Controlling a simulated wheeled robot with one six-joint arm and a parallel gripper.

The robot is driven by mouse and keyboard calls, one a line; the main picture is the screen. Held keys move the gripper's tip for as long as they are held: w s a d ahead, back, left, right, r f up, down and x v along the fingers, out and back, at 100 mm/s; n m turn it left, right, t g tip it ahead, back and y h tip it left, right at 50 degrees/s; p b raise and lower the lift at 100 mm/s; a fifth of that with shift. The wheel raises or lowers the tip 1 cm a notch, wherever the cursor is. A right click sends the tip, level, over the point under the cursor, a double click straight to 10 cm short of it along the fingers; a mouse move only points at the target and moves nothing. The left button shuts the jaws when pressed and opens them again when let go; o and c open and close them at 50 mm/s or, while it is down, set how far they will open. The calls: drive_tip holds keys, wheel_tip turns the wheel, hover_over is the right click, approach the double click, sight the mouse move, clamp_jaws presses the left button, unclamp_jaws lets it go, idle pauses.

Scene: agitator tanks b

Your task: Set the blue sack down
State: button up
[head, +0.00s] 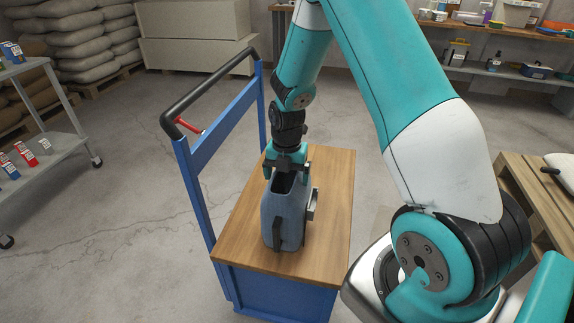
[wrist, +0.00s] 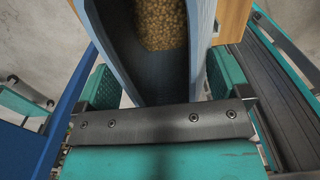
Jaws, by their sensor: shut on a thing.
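The blue sack (head: 292,215) is a blue-grey, open-topped container, upright over the wooden top (head: 333,185) of a blue cart. It has a dark strap-like part on its front and a metallic part at its right side. My gripper (head: 286,168) comes down from above and is shut on the sack's upper part. In the wrist view, the teal finger pads (wrist: 160,82) lie on either side of the sack (wrist: 201,40), with brown grains (wrist: 162,22) inside. The sack's base appears at the wooden top; I cannot tell if it bears its full weight.
The cart's blue frame and black push handle (head: 210,88) rise at the left. A grey shelf trolley (head: 50,142) stands further left. A wooden pallet-like table (head: 522,190) is at the right. The wooden top is otherwise clear around the sack.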

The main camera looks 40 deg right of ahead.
drive_tip(key=shift+f, duration=0.1)
drive_tip(key=o, duration=1.5)
wheel_tip(320, 180, up, 12)
drive_tip(key=s+a+r+m, duration=0.3)
drive_tip(key=a+r+m, duration=0.15)
drive_tip(key=a, duration=0.25)
drive_tip(key=s+a+r+m+y, duration=0.1)
drive_tip(key=s+a+r+m, duration=0.1)
drive_tip(key=s+a+m, duration=0.2)
drive_tip(key=s+a+r+m+y, duration=0.1)
drive_tip(key=s+a+r+m, duration=0.2)
drive_tip(key=s, duration=0.6)
drive_tip(key=s+a+r+m+y, duration=0.2)
drive_tip(key=s+a+r+m, duration=0.1)
drive_tip(key=s+a+m, duration=0.3)
drive_tip(key=shift+s+a+r+m+p, duration=0.15)
drive_tip(key=shift+a+m, duration=0.15)
drive_tip(key=shift+a, duration=0.35)
drive_tip(key=shift+s+a+f+m+p, duration=0.15)
drive_tip(key=shift+a+m, duration=0.1)
drive_tip(key=shift+a, duration=0.35)
drive_tip(key=shift+r, duration=0.1)
